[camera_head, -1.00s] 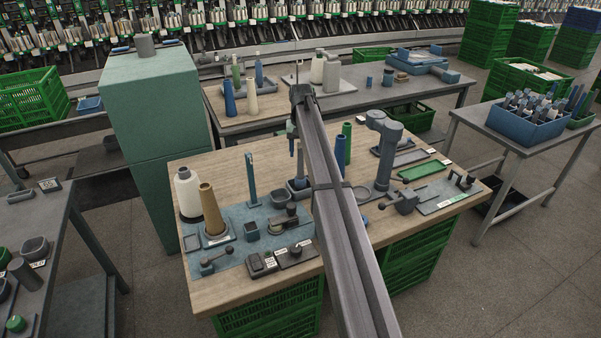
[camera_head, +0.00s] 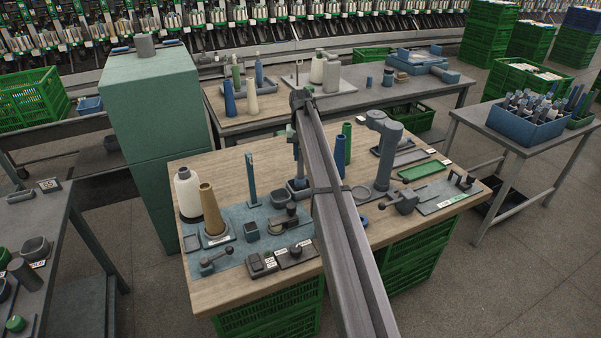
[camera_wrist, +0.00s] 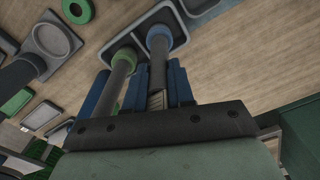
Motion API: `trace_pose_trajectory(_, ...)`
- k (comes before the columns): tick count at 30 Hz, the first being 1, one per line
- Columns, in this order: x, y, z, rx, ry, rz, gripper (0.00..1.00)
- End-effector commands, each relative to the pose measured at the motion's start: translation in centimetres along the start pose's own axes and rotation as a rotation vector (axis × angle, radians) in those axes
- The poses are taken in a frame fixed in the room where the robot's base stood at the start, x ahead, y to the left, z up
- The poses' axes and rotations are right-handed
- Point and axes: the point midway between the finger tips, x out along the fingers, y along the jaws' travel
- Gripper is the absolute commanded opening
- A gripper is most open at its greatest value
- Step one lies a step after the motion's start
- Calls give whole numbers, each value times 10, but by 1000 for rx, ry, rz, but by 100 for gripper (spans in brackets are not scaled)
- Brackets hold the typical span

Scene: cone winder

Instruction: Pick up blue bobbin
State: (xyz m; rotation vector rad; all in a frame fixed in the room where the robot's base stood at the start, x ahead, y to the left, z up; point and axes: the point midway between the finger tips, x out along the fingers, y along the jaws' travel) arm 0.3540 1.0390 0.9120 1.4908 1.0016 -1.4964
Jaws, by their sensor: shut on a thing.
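The blue bobbin (camera_wrist: 158,42), a slim dark tube with a blue end, is between my gripper's fingers (camera_wrist: 158,82) in the wrist view. My gripper is shut on it. A similar bobbin with a green end (camera_wrist: 123,60) stands close to its left. Both ends show against a grey tray (camera_wrist: 178,36); whether the blue bobbin still touches the tray is unclear. In the head view my gripper (camera_head: 297,150) points down over the small tray (camera_head: 299,194) at mid-table, partly hidden by my arm.
Right of my arm stand a blue cone (camera_head: 340,152), a green cone (camera_head: 347,138) and a grey column fixture (camera_head: 387,155). A blue post (camera_head: 251,178) and a brown cone (camera_head: 211,208) stand to the left. Bare wood shows at the table's back left.

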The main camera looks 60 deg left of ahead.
Motion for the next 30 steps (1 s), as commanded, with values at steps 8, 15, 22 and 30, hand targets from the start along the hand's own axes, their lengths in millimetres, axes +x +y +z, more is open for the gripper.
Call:
trace_pose_trajectory(8,-2,0,0,0,0,0,0)
trace_pose_trajectory(15,-23,0,-1,0,2,0,0)
trace_pose_trajectory(22,-62,0,-1,0,2,0,0)
trace_pose_trajectory(30,-102,-1,-1,0,1,0,0)
